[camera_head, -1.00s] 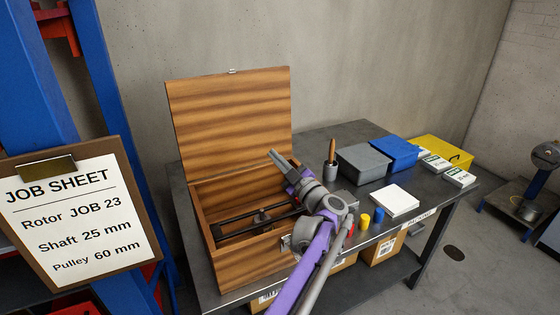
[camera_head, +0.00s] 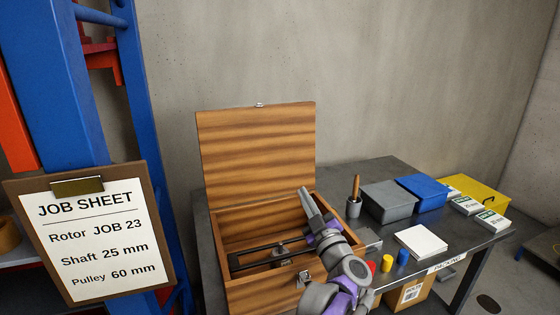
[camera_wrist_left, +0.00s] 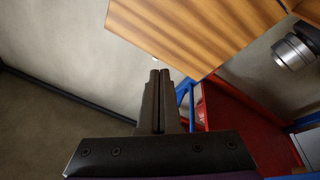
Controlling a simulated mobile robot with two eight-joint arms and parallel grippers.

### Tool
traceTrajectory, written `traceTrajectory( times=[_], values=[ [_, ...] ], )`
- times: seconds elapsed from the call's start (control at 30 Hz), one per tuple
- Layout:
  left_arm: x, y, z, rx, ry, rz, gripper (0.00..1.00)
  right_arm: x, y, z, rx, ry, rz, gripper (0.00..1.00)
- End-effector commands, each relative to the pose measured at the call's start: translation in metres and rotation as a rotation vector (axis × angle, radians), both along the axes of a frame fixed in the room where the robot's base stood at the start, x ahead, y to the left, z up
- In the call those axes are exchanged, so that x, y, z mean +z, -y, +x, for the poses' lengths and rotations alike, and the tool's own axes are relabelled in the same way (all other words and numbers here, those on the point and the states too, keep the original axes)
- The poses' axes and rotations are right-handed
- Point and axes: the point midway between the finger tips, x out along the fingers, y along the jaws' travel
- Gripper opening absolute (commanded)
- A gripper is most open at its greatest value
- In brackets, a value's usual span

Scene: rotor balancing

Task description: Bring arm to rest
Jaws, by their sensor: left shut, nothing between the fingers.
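My left gripper (camera_head: 309,201) is shut and empty in the head view, raised in front of the right part of the open wooden box. In the left wrist view its two fingers (camera_wrist_left: 160,78) lie together with nothing between them. The wooden box (camera_head: 262,295) stands on the dark table with its lid (camera_head: 256,155) upright. A dark metal frame or shaft (camera_head: 265,252) lies inside the box, partly hidden by my arm. The lid also shows in the left wrist view (camera_wrist_left: 200,30). My right gripper is not in view.
On the dark table (camera_head: 375,167) stand a cup with a wooden-handled tool (camera_head: 354,205), grey (camera_head: 388,202), blue (camera_head: 421,192) and yellow (camera_head: 477,193) bins, a white block (camera_head: 420,242) and small coloured cylinders (camera_head: 387,263). A job sheet (camera_head: 98,240) and blue rack (camera_head: 60,90) are at left.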

Motion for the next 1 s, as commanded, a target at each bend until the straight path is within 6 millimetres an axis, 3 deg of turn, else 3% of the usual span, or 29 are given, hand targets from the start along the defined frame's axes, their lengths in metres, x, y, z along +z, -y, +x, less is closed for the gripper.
traceTrajectory(
  times=[0.03,0.1,0.27,0.37,0.47,0.6,0.8,0.9,1.0],
  values=[
    [0.014,-0.017,0.001,-0.060,-0.001,0.037,0.00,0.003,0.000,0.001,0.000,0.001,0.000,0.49],
    [0.026,-0.032,-0.003,-0.170,-0.021,0.099,0.00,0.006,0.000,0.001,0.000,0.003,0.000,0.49],
    [0.016,-0.066,-0.033,-0.395,-0.159,0.252,0.00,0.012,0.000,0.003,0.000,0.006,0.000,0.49],
    [-0.013,-0.092,-0.067,-0.502,-0.306,0.338,0.00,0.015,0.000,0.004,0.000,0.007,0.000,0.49],
    [-0.055,-0.125,-0.112,-0.574,-0.495,0.408,0.00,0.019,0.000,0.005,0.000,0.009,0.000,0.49],
    [-0.122,-0.174,-0.182,-0.614,-0.777,0.465,0.00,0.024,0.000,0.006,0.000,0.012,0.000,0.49],
    [-0.202,-0.239,-0.282,-0.578,-1.146,0.476,0.00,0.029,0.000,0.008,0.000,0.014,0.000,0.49],
    [-0.228,-0.262,-0.322,-0.545,-1.282,0.464,0.00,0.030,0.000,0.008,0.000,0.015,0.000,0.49],
    [-0.244,-0.277,-0.348,-0.519,-1.371,0.450,0.00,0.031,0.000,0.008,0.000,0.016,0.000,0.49]
  ],
)
